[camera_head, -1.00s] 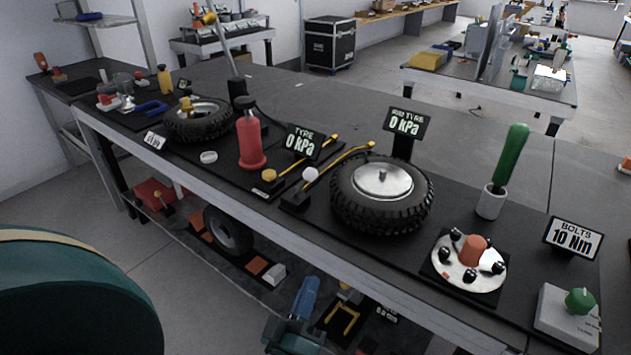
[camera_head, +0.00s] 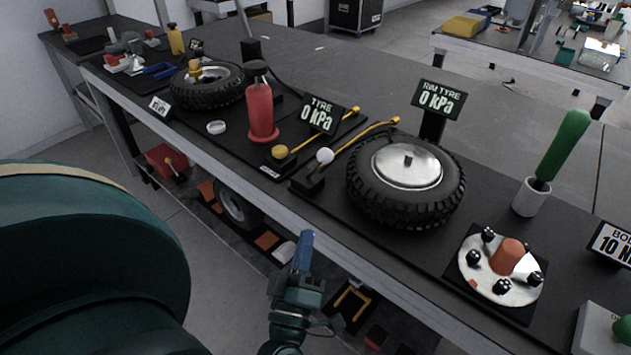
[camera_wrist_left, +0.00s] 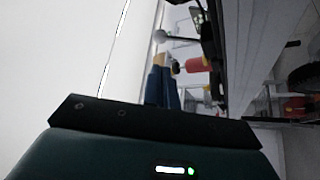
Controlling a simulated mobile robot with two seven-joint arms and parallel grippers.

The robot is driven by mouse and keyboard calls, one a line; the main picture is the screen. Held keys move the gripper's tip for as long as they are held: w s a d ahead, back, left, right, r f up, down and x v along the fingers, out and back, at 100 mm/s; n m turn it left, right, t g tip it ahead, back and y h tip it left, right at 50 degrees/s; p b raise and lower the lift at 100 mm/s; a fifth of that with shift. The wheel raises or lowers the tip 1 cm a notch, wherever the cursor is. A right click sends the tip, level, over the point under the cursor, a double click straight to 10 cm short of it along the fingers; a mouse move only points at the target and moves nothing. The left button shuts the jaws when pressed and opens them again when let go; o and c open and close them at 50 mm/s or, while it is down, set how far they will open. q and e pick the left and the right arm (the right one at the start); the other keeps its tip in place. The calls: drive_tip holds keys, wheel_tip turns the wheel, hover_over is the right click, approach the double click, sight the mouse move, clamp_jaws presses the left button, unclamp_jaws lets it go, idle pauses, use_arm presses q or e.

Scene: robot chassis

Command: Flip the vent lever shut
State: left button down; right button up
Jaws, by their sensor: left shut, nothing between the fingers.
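Two small levers stand at the bench's front edge: one with a yellow knob (camera_head: 281,152) and one with a white ball knob (camera_head: 325,155). I cannot read which is the vent lever. Yellow rods run back right from both, towards the tyre displays. My left gripper (camera_head: 304,240) is shut and empty, its blue fingers pointing up, in front of the bench and apart from the levers. In the left wrist view the blue fingers (camera_wrist_left: 160,88) point towards a white ball (camera_wrist_left: 160,36) and red and yellow parts. My right gripper is not in view.
A red bottle (camera_head: 261,112) stands left of the levers. The rim tyre (camera_head: 362,195) lies to their right, below a 0 kPa display (camera_head: 437,99). A bolt plate (camera_head: 475,287) and green handle (camera_head: 565,145) are further right. A lower shelf holds a wheel and tools.

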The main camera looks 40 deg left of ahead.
sight(323, 163)
use_arm(q)
drive_tip(key=p+x, duration=0.2)
drive_tip(key=x, duration=1.2)
drive_tip(key=shift+d, duration=0.1)
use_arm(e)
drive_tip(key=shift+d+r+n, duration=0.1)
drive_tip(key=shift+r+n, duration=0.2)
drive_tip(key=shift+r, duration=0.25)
